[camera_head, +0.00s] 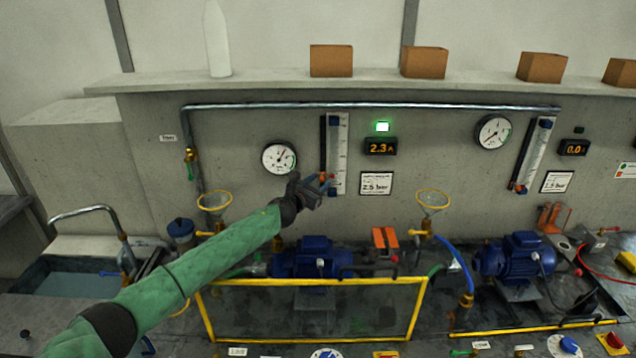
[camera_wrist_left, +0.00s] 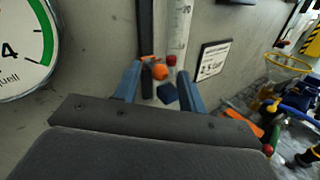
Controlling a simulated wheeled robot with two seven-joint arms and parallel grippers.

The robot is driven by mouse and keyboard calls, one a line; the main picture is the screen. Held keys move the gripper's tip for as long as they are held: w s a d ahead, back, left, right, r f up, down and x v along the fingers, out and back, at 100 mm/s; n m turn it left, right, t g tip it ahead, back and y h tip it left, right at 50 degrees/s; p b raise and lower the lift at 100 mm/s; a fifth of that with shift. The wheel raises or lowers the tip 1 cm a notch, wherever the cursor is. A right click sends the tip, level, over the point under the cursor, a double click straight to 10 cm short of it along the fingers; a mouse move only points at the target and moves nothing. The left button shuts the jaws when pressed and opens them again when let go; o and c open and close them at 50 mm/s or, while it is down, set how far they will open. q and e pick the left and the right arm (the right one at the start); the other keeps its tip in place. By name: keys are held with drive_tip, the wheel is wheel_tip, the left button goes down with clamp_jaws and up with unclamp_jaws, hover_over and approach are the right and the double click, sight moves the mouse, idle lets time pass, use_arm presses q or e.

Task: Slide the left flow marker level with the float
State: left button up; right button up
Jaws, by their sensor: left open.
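The left flow meter (camera_head: 341,150) is a pale upright scale tube with blue end blocks and a dark rail along its left side. In the left wrist view, the orange marker knob (camera_wrist_left: 160,72) sits low on the rail. The red float (camera_wrist_left: 171,60) is beside it, near the tube's bottom, above the blue end block (camera_wrist_left: 167,93). The marker and float look close in height, but the slanted view hides exact level. My left gripper (camera_head: 322,182) is open at the meter's lower end, its blue fingers on either side of the knob and apart from it. My right gripper is out of view.
A pressure gauge (camera_head: 279,158) is left of the meter, and a display (camera_head: 381,147) and label (camera_head: 376,184) are right of it. Yellow-rimmed funnels (camera_head: 433,199) flank the area. A yellow-framed clear guard (camera_head: 316,310) stands below. A second flow meter (camera_head: 534,152) is farther right.

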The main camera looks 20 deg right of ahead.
use_arm(q)
drive_tip(key=shift+c, duration=0.2)
clamp_jaws()
drive_tip(key=shift+r, duration=0.3)
drive_tip(key=shift+o, duration=0.2)
unclamp_jaws()
drive_tip(key=shift+a, duration=0.1)
